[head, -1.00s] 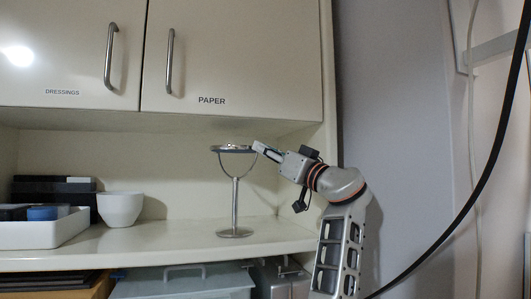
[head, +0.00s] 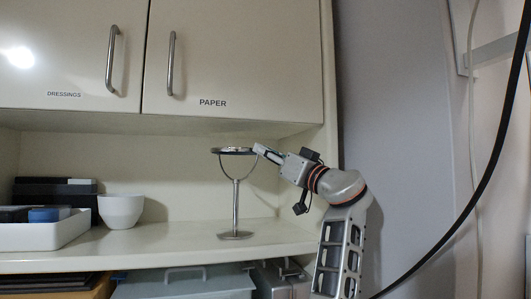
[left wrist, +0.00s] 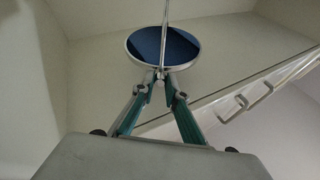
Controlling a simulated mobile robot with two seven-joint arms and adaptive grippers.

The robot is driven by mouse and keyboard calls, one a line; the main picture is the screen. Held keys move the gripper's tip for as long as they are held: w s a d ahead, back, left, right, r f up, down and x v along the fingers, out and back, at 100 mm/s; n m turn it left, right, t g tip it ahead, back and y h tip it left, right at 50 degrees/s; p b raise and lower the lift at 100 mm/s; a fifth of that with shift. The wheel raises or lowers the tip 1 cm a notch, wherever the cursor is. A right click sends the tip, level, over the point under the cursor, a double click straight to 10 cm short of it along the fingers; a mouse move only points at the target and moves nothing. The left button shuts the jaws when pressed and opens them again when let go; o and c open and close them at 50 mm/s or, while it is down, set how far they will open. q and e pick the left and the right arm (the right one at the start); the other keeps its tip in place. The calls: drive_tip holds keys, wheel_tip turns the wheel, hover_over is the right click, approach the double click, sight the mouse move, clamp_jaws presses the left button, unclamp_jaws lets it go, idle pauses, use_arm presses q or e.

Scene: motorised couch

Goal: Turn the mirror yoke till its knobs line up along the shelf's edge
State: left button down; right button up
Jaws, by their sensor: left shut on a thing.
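The mirror stands on the shelf (head: 170,252) on a round base (head: 236,236) and a thin upright post (head: 236,205). Its U-shaped yoke (head: 224,176) opens upward and holds the round mirror (head: 231,151), which lies nearly flat. My left gripper (head: 258,150) reaches in from the right and is shut at the yoke's right upper end, covering the knob there. In the left wrist view my left gripper (left wrist: 160,79) closes on the yoke's end, just below the dark blue mirror disc (left wrist: 175,48). My right gripper is not in view.
A white bowl (head: 121,212) and a white tray (head: 45,234) with dark boxes stand on the shelf to the left. A cupboard marked PAPER (head: 240,60) hangs low above the mirror. Grey bins (head: 185,283) sit below. A black cable (head: 480,190) hangs at the right.

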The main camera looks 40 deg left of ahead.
use_arm(q)
drive_tip(key=c, duration=2)
unclamp_jaws()
drive_tip(key=shift+w, duration=0.1)
drive_tip(key=shift+d, duration=0.1)
drive_tip(key=v, duration=1.1)
drive_tip(key=shift+d+f, duration=0.25)
drive_tip(key=shift+d, duration=0.1)
